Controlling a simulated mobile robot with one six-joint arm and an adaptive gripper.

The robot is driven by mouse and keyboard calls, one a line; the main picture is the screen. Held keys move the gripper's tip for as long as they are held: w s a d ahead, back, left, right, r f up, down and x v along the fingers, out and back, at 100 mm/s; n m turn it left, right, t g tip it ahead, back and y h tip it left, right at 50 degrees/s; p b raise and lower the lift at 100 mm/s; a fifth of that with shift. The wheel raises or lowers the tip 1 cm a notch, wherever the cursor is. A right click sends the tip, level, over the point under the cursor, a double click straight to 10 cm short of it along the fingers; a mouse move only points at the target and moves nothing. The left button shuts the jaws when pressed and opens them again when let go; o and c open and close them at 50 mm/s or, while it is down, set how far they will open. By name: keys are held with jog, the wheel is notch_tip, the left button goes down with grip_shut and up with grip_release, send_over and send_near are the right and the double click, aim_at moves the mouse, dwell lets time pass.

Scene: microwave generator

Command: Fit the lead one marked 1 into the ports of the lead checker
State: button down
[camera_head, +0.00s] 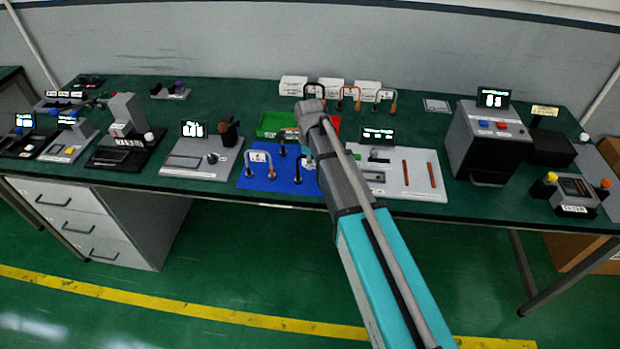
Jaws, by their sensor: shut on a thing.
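My gripper (308,162) is low over the right part of a blue mat (268,183), mostly hidden behind my arm. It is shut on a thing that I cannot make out. An arched lead (258,157) with a white tag stands at the left of the mat; its mark is too small to read. Dark upright pieces (282,150) stand between it and my gripper. I cannot tell which lead is marked 1. A light grey board (415,176) with a small display (378,134) lies just right of my gripper; I cannot tell whether it is the lead checker. Any ports are unclear.
A green tray (267,124) and a red area lie behind the mat. Several arched leads (349,97) stand at the back by white boxes (294,86). A grey device (202,157) stands left, a tall grey box (487,143) right. Front green table (455,211) shows some bare surface.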

jog(key=shift+r, duration=0.15)
dwell(0.4)
notch_tip(320, 180, up, 2)
jog(key=shift+r+p, duration=0.1)
jog(key=shift+p, duration=1.1)
jog(key=s+d+r+p, duration=0.4)
jog(key=s+r+p, duration=0.6)
jog(key=s, duration=0.3)
jog(key=shift+s+r+p, duration=0.25)
jog(key=shift+p, duration=0.05)
jog(key=w+d+r+p, duration=0.1)
jog(key=w+d, duration=0.1)
jog(key=d, duration=1.3)
jog(key=shift+w+d+n, duration=0.15)
jog(key=shift+w+n, duration=0.15)
jog(key=shift+r, duration=0.1)
jog(key=w+f+b, duration=0.8)
jog(key=w+f, duration=0.1)
jog(key=w, duration=0.4)
jog(key=shift+a+b, duration=0.2)
jog(key=shift+b, duration=0.2)
